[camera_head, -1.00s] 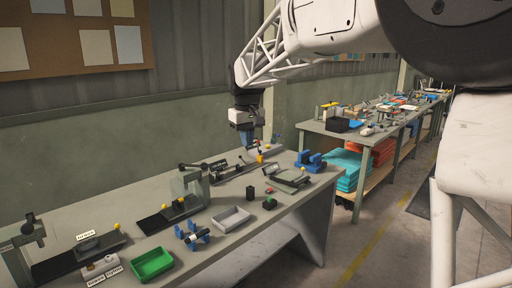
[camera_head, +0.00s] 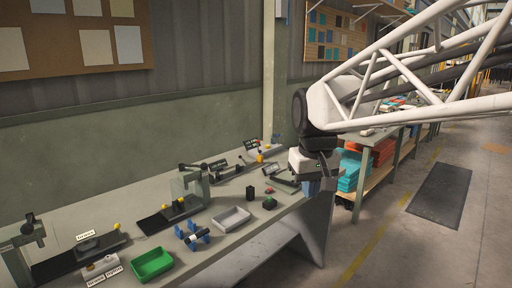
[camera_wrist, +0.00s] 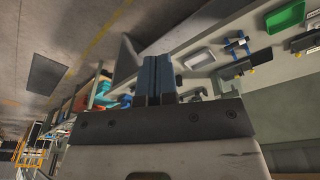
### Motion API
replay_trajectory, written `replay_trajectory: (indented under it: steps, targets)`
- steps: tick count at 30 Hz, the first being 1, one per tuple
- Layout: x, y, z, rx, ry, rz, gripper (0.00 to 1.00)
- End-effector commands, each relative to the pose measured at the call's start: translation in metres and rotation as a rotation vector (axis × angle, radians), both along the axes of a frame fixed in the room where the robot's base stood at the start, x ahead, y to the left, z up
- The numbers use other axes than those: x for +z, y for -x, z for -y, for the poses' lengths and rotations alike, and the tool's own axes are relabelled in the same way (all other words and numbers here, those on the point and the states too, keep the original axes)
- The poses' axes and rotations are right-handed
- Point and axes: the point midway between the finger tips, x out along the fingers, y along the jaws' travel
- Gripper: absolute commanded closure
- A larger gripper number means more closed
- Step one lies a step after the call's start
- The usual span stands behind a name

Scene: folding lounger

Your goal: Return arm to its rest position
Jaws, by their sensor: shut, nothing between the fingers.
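My gripper (camera_head: 314,188) hangs at the right front edge of the near workbench (camera_head: 120,220), in front of the bench's right end in the head view. Its blue fingers also show in the wrist view (camera_wrist: 158,68), side by side and shut with nothing visible between them. My white lattice arm reaches in from the upper right.
The bench carries a green tray (camera_head: 152,264), a grey tray (camera_head: 231,219), a blue fixture (camera_head: 192,237) and black tools with yellow knobs. A second bench with orange and turquoise stacks (camera_head: 350,168) stands behind right. Floor with a dark mat (camera_head: 440,195) is clear at right.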

Motion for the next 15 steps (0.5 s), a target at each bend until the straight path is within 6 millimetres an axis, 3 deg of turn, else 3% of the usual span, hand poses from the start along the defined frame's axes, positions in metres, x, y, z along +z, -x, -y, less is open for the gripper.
replay_trajectory:
  steps: [15]
  targets:
    - [-0.058, 0.128, 0.046, -0.154, -0.018, 0.053, 1.00]
